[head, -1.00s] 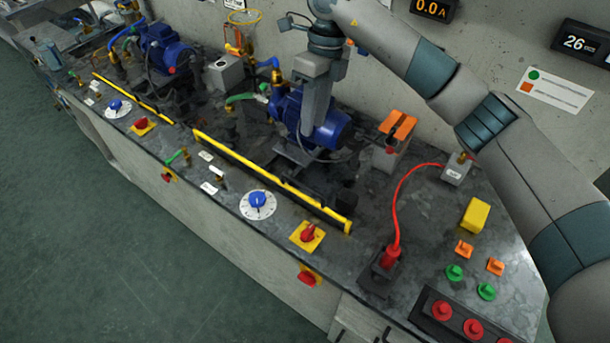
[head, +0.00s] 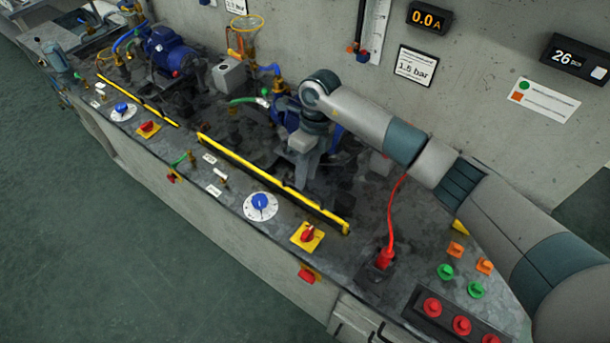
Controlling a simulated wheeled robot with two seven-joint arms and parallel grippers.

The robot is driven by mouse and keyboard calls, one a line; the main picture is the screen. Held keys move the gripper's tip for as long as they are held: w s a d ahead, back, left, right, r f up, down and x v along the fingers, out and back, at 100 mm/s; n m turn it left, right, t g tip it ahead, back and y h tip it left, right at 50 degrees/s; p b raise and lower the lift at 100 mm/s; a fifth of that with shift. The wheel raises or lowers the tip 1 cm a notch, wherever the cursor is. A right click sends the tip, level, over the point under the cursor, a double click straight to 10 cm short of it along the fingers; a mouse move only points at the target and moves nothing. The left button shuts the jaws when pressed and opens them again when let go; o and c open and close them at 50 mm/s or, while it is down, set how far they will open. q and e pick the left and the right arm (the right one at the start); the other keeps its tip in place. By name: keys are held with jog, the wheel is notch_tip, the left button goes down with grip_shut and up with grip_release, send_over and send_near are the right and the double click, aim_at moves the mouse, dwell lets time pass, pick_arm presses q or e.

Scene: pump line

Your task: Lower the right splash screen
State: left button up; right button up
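The right splash screen shows as a long yellow-edged bar (head: 245,165) along the front of the right pump bay, with a dark strip along its lower side. I cannot tell from this view how far it is raised. My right gripper (head: 301,176) points down just behind the right half of this bar, in front of the blue right pump (head: 283,112), which my arm partly hides. Its fingertips are small and dark, so I cannot tell whether they are open or touch the screen. My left gripper is not in view.
A second yellow bar (head: 137,99) fronts the left pump (head: 165,50). On the front ledge are a blue dial (head: 260,202) and a red switch on a yellow plate (head: 307,236). A red plug with a cable (head: 385,258) and several buttons are at right.

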aim_at(304, 198)
jog(key=shift+s+a+f+p, duration=0.1)
jog(key=shift+f+p, duration=0.05)
jog(key=shift+f, duration=0.55)
jog(key=shift+s+a+f+p, duration=0.1)
jog(key=shift+f+p, duration=0.05)
jog(key=shift+f, duration=0.55)
grip_shut()
notch_tip(304, 198, down, 4)
jog(key=b, duration=0.4)
jog(key=shift+f, duration=0.2)
jog(key=shift+s+r, duration=0.1)
jog(key=shift+s, duration=0.05)
grip_release()
